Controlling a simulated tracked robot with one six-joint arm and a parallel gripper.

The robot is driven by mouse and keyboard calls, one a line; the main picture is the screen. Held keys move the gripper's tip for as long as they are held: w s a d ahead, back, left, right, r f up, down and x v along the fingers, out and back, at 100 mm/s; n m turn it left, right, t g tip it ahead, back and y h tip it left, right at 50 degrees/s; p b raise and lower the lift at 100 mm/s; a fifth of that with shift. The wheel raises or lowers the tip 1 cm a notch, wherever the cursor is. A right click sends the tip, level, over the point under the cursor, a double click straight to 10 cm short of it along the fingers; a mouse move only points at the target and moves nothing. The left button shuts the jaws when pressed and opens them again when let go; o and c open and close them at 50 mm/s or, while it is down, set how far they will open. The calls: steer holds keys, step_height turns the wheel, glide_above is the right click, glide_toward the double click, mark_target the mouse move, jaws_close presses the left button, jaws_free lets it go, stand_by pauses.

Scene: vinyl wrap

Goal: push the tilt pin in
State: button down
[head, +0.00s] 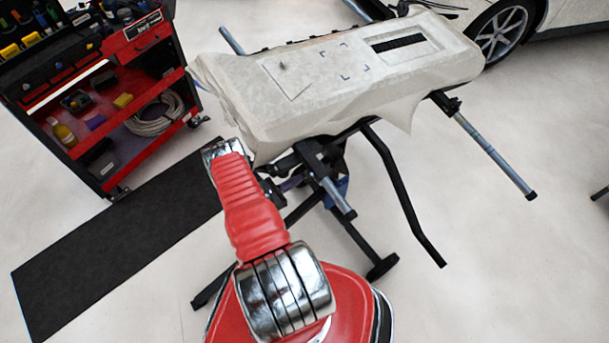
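A stand (350,222) with black legs and grey bars carries a long panel (310,88) draped in pale, wrinkled wrap. The dark tilt mechanism (318,157) sits under the panel's near side. I cannot pick out the tilt pin for certain; my arm and the wrap's edge cover part of this area. My red arm reaches up from the bottom, and its chrome joint is just left of the panel's near left corner. No gripper fingers show beyond that joint.
A red tool cart (120,70) with bottles and a coiled hose stands at the left. A black mat (110,255) lies on the floor before it. A car wheel (502,32) is at the top right. A bent black bar (403,195) sticks out toward me. The floor at right is mostly clear.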

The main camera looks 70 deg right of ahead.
steer(key=v, duration=1)
steer(key=shift+a, duration=0.15)
stand_by(0.4)
